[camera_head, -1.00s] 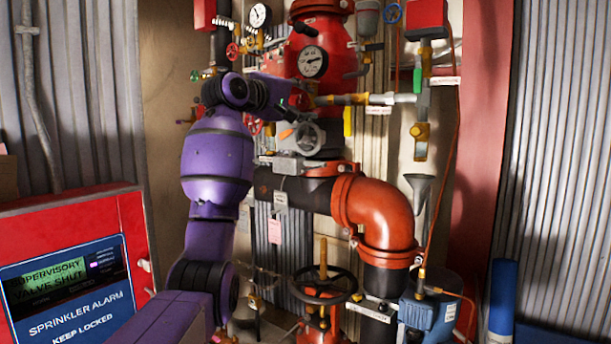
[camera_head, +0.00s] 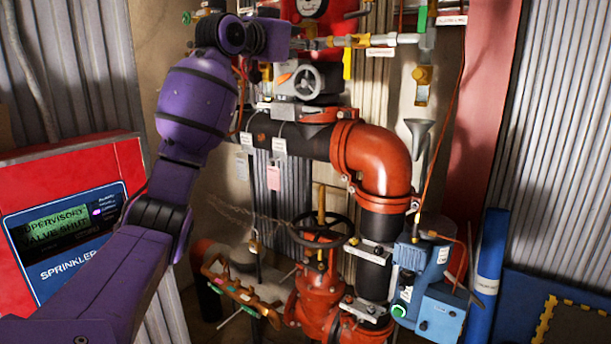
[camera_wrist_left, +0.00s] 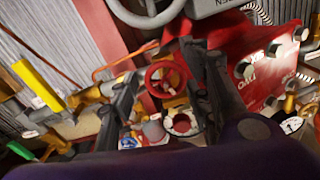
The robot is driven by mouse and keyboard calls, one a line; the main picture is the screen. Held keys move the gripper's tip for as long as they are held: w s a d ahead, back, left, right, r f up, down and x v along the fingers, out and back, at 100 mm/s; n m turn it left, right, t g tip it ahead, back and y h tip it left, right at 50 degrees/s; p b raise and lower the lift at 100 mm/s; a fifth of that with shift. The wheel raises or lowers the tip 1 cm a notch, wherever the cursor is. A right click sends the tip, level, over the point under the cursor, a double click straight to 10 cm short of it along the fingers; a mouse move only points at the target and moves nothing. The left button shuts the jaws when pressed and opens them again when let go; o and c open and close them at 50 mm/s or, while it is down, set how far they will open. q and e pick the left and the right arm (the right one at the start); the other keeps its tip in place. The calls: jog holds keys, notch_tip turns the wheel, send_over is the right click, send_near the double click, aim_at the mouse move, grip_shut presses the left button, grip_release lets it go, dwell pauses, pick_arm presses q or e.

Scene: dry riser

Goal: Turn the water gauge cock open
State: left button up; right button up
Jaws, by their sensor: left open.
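In the left wrist view my left gripper (camera_wrist_left: 164,66) is open, with a dark finger on each side of a small red handwheel (camera_wrist_left: 168,80). I cannot tell whether the fingers touch the wheel or how far behind them it lies. I cannot tell for sure whether this wheel is the water gauge cock. A white gauge face (camera_wrist_left: 291,125) shows at the lower right of that view. In the head view my left arm reaches to the upper pipework, its hand mostly hidden there; a gauge (camera_head: 309,6) is cut by the top edge. My right gripper is out of view.
A grey handwheel (camera_head: 318,77) and an orange elbow pipe (camera_head: 375,160) stand right of my arm. A dark handwheel (camera_head: 321,231) is lower down, beside a blue pump-like unit (camera_head: 425,262). A red alarm panel (camera_head: 70,160) is at left. A yellow handle (camera_wrist_left: 38,85) shows in the wrist view.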

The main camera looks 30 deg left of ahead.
pick_arm(q)
jog(key=s, duration=0.8)
jog(key=w+d+f+g, duration=0.1)
jog(key=w+f+g, duration=0.1)
jog(key=f, duration=1.3)
jog(key=w+d+f+g, duration=0.1)
jog(key=w+f+g, duration=0.1)
jog(key=f, duration=1.4)
jog(key=shift+w+d+f+y+b, duration=0.2)
jog(key=shift+w+d+y+b, duration=0.15)
jog(key=shift+w, duration=0.3)
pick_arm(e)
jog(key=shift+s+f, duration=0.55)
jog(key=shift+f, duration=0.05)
